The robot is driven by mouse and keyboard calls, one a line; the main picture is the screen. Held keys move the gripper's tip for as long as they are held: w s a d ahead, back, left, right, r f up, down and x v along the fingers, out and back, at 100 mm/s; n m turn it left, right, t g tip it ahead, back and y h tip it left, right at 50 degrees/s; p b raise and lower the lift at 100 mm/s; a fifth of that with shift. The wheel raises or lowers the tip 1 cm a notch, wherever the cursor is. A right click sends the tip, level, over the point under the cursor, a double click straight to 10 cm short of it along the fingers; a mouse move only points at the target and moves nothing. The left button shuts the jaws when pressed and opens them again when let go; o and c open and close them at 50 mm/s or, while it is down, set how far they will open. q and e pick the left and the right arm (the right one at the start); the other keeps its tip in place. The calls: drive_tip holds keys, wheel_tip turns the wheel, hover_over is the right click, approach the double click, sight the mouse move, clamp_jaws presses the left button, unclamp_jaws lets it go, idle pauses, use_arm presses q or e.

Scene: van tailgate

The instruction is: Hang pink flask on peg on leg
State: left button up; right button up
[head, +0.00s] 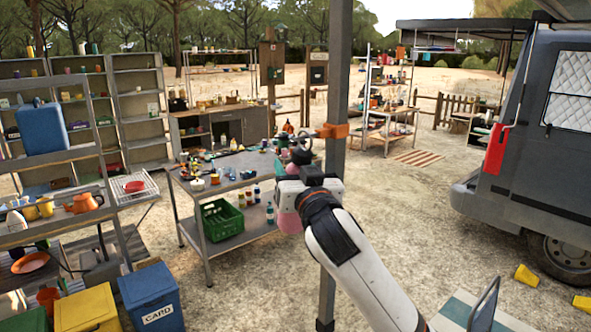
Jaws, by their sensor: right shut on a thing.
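The leg (336,80) is a dark grey upright post in the middle of the head view. An orange clamp (335,131) sits around it, with a short peg reaching left. My right gripper (296,184) is shut on the pink flask (289,221), just left of the leg and below the clamp. The flask's pink body shows below the gripper, and a dark cap with a loop shows above it, close to the peg. The gripper hides the flask's middle. I cannot tell whether the loop touches the peg. My left gripper is not in view.
A metal workbench (238,240) with bottles and a green crate (222,221) stands behind, left of the leg. Shelves and a blue card bin (151,298) stand at left. A grey van (545,150) is at right. Gravel between leg and van is mostly open.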

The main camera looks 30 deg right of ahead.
drive_tip(key=o, duration=1.7)
